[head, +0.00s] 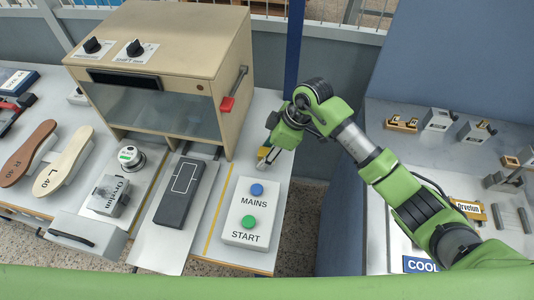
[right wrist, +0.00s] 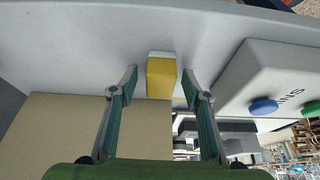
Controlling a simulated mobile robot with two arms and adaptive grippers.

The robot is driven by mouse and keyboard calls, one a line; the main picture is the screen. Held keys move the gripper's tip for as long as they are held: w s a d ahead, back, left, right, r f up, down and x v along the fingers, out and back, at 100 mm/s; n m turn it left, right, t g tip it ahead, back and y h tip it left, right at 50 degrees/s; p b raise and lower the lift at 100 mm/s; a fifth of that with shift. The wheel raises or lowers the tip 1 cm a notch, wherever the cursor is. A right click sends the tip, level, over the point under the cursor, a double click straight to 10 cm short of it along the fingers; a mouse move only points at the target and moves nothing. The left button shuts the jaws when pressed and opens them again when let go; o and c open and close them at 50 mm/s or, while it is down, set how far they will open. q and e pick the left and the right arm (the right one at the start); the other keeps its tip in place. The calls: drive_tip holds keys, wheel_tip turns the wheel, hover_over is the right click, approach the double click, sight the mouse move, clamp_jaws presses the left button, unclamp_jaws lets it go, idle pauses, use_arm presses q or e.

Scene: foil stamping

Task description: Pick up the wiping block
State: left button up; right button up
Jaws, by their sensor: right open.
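The wiping block (right wrist: 161,78) is yellow with a pale strip at one end and lies on the light table top. In the right wrist view it sits between the two fingers of my right gripper (right wrist: 158,88), with a gap on each side. In the head view the block (head: 263,152) shows as a small yellow patch, partly hidden by my right gripper (head: 268,157), which points down over the table to the right of the beige machine. The right gripper is open and holds nothing. My left gripper is not in view.
The beige machine (head: 165,50) stands close to the left of the block. A white panel with MAINS and START buttons (head: 236,231) is nearby in front. A black block (head: 180,192), shoe soles (head: 64,161) and a steel stamp (head: 108,196) lie left. Another table with tools stands right.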

sight(263, 151)
drive_tip(key=c, duration=1.1)
drive_tip(key=shift+r, duration=0.2)
drive_tip(key=shift+r, duration=0.25)
wheel_tip(263, 151, up, 2)
drive_tip(key=shift+r+b, duration=0.1)
drive_tip(key=shift+b, duration=0.75)
drive_tip(key=shift+s+a+r+b, duration=0.4)
drive_tip(key=shift+s+a+r, duration=1.05)
drive_tip(key=shift+s+r, duration=0.3)
drive_tip(key=shift+s+a+r+b, duration=0.4)
drive_tip(key=shift+s+a+r, duration=1.15)
drive_tip(key=shift+s, duration=0.35)
drive_tip(key=shift+s+a+r+b, duration=0.4)
drive_tip(key=shift+s+a+r, duration=1)
drive_tip(key=shift+s+r, duration=0.35)
drive_tip(key=shift+o, duration=0.2)
